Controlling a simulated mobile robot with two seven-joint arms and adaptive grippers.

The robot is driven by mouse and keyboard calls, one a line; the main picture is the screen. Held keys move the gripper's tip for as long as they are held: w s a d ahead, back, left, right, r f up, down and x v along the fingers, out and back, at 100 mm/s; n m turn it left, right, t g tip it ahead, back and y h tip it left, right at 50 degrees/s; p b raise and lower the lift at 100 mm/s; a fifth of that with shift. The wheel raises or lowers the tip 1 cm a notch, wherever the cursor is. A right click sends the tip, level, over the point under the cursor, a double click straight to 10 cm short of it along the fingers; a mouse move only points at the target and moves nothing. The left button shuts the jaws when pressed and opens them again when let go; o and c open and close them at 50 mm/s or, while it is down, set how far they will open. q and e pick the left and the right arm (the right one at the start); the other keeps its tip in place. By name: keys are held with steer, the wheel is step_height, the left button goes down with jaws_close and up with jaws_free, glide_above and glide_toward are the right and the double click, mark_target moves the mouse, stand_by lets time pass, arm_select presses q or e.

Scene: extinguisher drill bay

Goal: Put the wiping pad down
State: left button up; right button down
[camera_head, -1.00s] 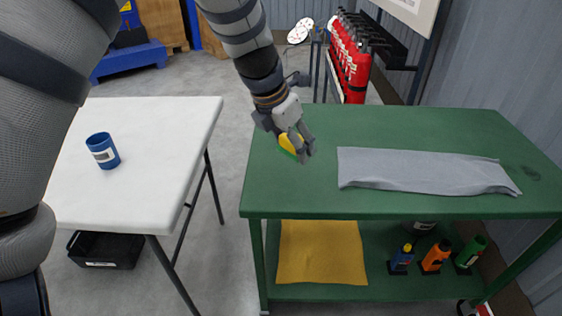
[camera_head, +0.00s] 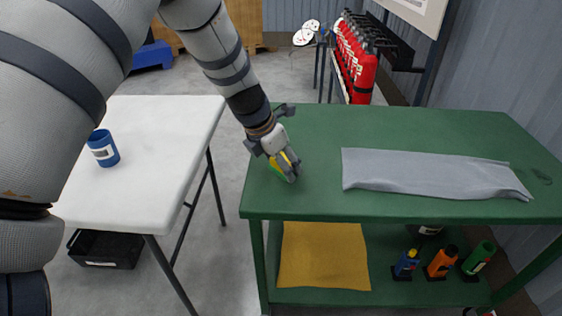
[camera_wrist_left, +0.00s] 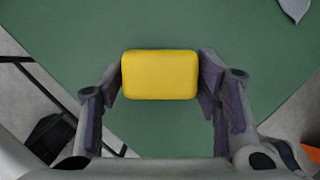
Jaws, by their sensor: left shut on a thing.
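The wiping pad (camera_wrist_left: 160,75) is a yellow block held between the two fingers of my left gripper (camera_head: 287,170). In the head view, a small part of the pad (camera_head: 279,164) shows beside the fingers, with a green layer at its edge. My left gripper is shut on it, over the left part of the green table (camera_head: 310,130). Whether the pad touches the tabletop is hard to tell. In the left wrist view, the green tabletop (camera_wrist_left: 160,130) shows around the pad. My right gripper is not in view.
A grey cloth (camera_head: 425,172) lies on the green table to the right. The lower shelf holds a yellow cloth (camera_head: 323,257) and several bottles (camera_head: 441,262). A white table (camera_head: 160,140) with a blue cup (camera_head: 103,148) stands left. The tabletop around the pad is clear.

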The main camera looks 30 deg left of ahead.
arm_select(q)
steer(key=o, duration=1.1)
steer(key=shift+s+f, duration=0.1)
steer(key=shift+f, duration=0.1)
steer(key=shift+c, duration=0.2)
steer(key=shift+o, duration=0.9)
steer(key=shift+f, duration=0.1)
steer(key=shift+r, duration=0.45)
steer(key=p+v, duration=0.2)
steer(key=v, duration=1)
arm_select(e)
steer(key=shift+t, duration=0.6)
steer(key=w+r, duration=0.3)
